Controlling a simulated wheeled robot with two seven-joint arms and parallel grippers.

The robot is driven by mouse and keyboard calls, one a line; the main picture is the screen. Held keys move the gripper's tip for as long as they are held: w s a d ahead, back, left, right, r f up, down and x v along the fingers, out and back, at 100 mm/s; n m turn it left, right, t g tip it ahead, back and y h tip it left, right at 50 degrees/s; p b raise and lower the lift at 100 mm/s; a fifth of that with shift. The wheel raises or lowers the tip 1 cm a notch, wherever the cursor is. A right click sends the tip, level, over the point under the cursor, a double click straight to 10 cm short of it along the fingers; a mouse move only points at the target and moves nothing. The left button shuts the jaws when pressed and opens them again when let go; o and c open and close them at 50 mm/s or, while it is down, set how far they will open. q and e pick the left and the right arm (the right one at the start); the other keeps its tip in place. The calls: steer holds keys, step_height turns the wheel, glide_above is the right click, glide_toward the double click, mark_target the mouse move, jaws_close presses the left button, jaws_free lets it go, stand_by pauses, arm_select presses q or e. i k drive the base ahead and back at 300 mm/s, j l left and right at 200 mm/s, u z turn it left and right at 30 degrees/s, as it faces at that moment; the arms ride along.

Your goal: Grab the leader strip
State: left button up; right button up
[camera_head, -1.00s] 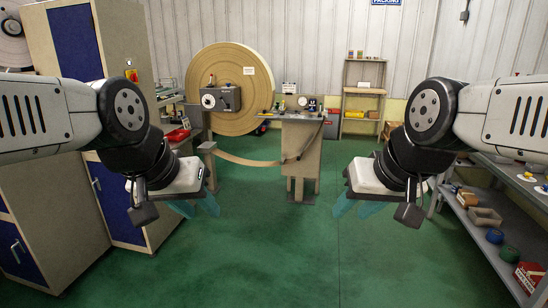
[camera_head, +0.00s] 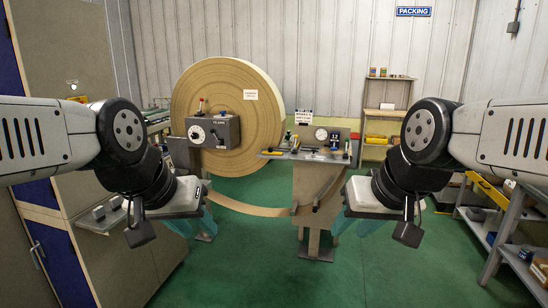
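A grey control box (camera_head: 213,131) sits in front of the roll. The stand's top carries a small panel with a gauge (camera_head: 321,135). Tall cabinets (camera_head: 75,150) are close on the left, and a metal rack (camera_head: 505,235) is on the right. The green floor (camera_head: 270,265) in front is clear.

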mark_target(269, 152)
steer(key=i, duration=0.9)
steer(key=i+l+u, duration=0.1)
steer(key=i, duration=0.85)
steer(key=i+l, duration=0.15)
steer(key=i, duration=0.75)
